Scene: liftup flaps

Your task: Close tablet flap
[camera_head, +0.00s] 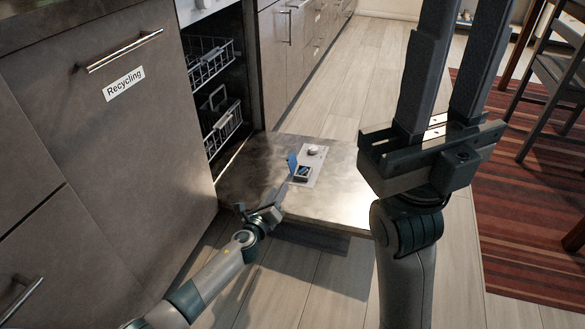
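The tablet flap (292,162) is a small blue flap, standing raised at the left of the tablet compartment (303,172). The compartment is in a pale dispenser panel on the inner face of the lowered dishwasher door (340,192). My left gripper (276,200) is low over the near left part of the door, just in front of and below the flap, apparently apart from it. Its fingers are small and dark here, so their opening is unclear. My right gripper (445,85) is large in the foreground, fingers pointing up, apart and empty, away from the flap.
The dishwasher opening with its racks (222,125) is left of the door. A cabinet front labelled Recycling (120,110) with a bar handle stands at the left. A striped red rug (530,220) and chairs are at the right. Wooden floor (350,85) is clear behind the door.

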